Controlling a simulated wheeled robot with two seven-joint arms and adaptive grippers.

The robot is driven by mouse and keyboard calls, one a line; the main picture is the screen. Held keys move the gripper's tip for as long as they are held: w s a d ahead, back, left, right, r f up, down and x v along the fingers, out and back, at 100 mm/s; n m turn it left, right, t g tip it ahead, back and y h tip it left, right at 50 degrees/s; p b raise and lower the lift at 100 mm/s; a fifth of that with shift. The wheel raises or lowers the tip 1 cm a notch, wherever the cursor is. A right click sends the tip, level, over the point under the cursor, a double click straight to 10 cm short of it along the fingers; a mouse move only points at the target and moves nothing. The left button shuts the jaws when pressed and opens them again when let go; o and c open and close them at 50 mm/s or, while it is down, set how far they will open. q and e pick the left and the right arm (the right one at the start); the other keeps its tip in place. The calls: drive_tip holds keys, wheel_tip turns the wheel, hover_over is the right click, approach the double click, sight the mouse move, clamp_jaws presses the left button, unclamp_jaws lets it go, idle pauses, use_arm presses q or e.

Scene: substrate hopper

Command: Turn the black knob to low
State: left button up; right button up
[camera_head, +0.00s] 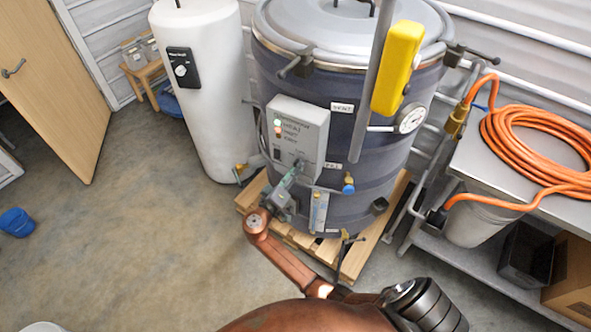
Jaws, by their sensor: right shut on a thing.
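A grey control box (298,130) is mounted on the front of the dark blue vessel (345,120). It has small print and small indicator lights on its upper face. My right gripper (297,169) reaches up to the lower part of this box. Its fingertips are shut at a small dark thing there, which looks like the black knob; the fingers mostly hide it. The knob's pointer and setting cannot be read. My copper-coloured right arm comes up from the bottom of the view. My left gripper is not in view.
A white tank (205,110) with a black dial panel (183,68) stands left of the vessel. The vessel stands on a wooden pallet (355,262). A yellow box (398,68) and grey post are in front of it. An orange hose (525,150) lies on the bench at right. Floor at left is mostly clear.

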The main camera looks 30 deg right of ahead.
idle(0.5)
drive_tip(key=o, duration=1.2)
drive_tip(key=shift+c, duration=0.2)
drive_tip(key=shift+a, duration=0.15)
drive_tip(key=v, duration=1.2)
